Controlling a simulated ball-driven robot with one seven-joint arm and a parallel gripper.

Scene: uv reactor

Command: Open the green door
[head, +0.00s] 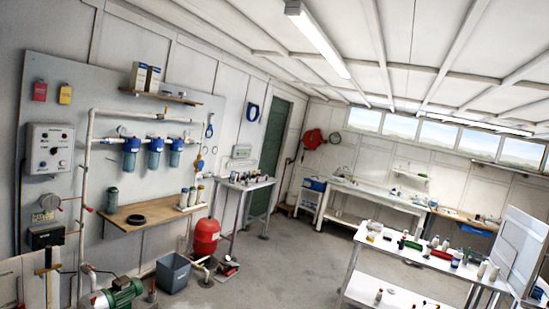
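The green door (270,152) is a tall, narrow dark green panel in the left wall, towards the far corner of the room. It looks shut. Its lower part is partly hidden behind a small metal table, and I cannot make out a handle at this distance. My gripper is not in view. The whole view is tilted, and the door is several steps away across the floor.
A small metal table (247,184) with items stands just before the door. A red tank (206,237), a grey bin (173,272) and a green pump (115,294) stand along the left wall. A white bench (400,255) stands at right. The grey floor (285,265) between is clear.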

